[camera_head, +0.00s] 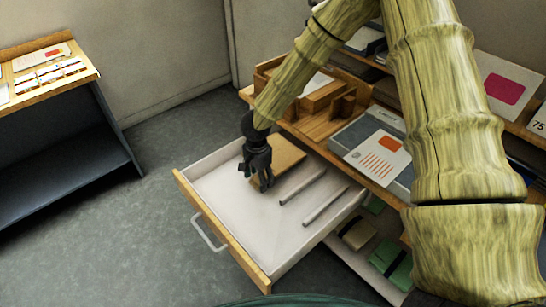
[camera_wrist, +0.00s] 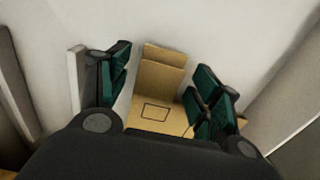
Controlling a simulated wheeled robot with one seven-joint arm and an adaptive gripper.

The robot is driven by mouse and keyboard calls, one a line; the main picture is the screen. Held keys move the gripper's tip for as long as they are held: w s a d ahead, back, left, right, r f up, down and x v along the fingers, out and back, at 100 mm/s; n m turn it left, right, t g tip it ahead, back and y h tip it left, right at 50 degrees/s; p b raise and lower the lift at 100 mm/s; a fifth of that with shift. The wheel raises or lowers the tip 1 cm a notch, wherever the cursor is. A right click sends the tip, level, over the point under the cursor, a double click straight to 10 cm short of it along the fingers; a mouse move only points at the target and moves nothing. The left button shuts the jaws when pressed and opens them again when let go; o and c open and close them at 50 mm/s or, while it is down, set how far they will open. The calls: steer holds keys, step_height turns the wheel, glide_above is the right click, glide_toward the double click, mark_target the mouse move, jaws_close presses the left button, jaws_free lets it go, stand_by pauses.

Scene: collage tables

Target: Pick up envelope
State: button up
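The brown envelope (camera_head: 287,156) lies in the open white drawer (camera_head: 240,226), toward its back end. In the wrist view the envelope (camera_wrist: 160,73) shows a flap fold and a small printed rectangle, and it sits between my two fingers. My gripper (camera_head: 262,184) is low over the drawer at the envelope's near left edge. In the wrist view my gripper (camera_wrist: 158,95) has its dark green finger pads apart, one on each side of the envelope. Whether the pads touch it is not clear. My gripper and palm hide part of the envelope.
Two grey rods (camera_head: 303,187) lie in the drawer to the right of the envelope. The drawer has raised walls and a front handle (camera_head: 208,235). Above it, a tabletop holds a wooden organizer (camera_head: 320,97) and a printed card (camera_head: 379,158). The drawer's front is bare.

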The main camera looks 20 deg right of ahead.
steer(key=c, duration=0.7)
steer(key=shift+r, duration=0.15)
